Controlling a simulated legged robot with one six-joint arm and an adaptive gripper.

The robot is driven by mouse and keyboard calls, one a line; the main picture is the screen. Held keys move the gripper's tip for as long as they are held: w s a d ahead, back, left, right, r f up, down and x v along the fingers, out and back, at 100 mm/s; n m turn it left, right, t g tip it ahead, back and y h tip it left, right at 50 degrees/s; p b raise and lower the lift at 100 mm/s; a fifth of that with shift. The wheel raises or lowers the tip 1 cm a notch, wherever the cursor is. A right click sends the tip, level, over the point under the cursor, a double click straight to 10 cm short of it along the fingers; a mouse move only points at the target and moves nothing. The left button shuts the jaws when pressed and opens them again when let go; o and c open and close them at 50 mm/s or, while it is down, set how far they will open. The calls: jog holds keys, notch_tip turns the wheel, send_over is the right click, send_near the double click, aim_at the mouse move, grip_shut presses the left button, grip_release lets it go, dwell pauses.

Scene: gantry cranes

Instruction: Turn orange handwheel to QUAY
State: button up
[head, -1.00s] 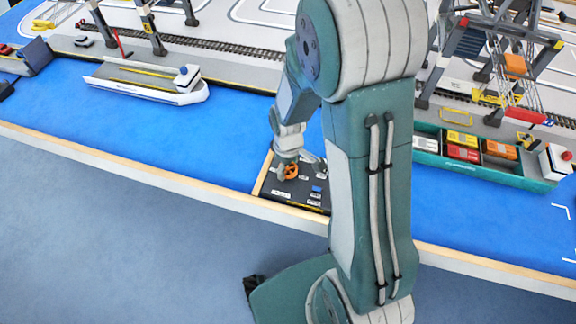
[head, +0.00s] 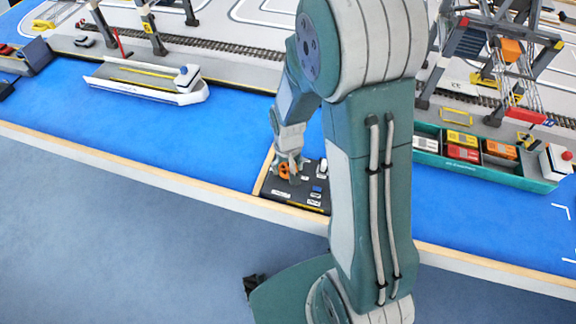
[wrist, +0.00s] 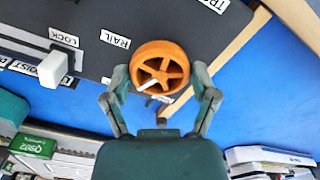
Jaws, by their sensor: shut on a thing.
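The orange handwheel (wrist: 161,66) has several spokes and a white pointer mark at its lower left in the wrist view. It stands on a dark control panel (wrist: 226,44). It also shows small in the head view (head: 285,170). My gripper (wrist: 162,76) has one finger on each side of the wheel and is shut on it. White labels beside the wheel read RAIL (wrist: 115,39) and LOCK (wrist: 64,38). A partly cut-off label (wrist: 215,4) is at the top. I cannot read a QUAY label in either view.
A white lever block (wrist: 53,67) stands left of the wheel. A wooden edge (head: 150,177) borders the blue water surface. A white ship (head: 147,83) lies at left, and a green container barge (head: 482,165) at right, below a gantry crane (head: 500,65).

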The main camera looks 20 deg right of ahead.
aim_at(287, 167)
jog(key=shift+w+m, duration=0.15)
jog(key=shift+m, duration=0.15)
jog(key=shift+r, duration=0.1)
jog(key=o, duration=1)
notch_tip(287, 167, up, 12)
jog(key=shift+a, duration=0.1)
